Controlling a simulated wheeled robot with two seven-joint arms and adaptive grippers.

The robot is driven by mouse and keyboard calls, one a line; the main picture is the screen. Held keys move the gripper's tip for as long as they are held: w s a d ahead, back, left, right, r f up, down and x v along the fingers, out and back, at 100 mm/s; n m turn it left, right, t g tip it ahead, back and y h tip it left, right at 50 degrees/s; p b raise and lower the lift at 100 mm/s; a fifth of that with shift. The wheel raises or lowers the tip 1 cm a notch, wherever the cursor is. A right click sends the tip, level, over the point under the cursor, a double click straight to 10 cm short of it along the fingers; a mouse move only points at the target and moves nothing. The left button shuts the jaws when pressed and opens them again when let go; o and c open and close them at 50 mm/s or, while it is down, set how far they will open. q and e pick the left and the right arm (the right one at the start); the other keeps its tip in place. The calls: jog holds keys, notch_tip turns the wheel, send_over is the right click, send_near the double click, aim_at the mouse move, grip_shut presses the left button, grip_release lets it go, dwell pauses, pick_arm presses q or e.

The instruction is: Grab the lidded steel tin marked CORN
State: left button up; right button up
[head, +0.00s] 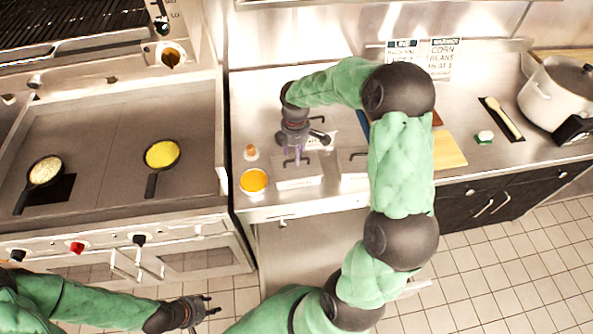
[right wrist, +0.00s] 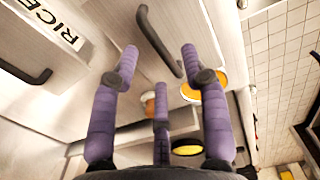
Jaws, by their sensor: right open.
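A lidded steel tin (head: 312,181) with a dark bar handle sits at the counter's front; its label is too small to read. The same tin's handle (right wrist: 160,40) lies between the fingertips of my right gripper (right wrist: 159,58) in the wrist view, with no grip on it visible. My right gripper (head: 297,158) is open, pointing down over this tin. A second lidded tin (right wrist: 25,30) behind it reads RICE. Another handled lid (head: 350,165) is partly hidden by my right arm. I cannot read CORN on any tin. My left gripper (head: 205,307) is open and empty, low over the floor.
An orange-yellow bowl (head: 253,181) and a small bottle (head: 251,153) stand left of the tins. Two pans (head: 161,155) (head: 45,171) sit on the stove. A card stand (head: 443,60), a yellow board (head: 449,150) and a large pot (head: 553,95) are to the right.

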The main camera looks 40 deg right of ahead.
aim_at(296, 167)
jog(key=shift+s+f, duration=0.1)
jog(key=shift+f, duration=1.8)
grip_shut()
jog(key=shift+r, duration=0.1)
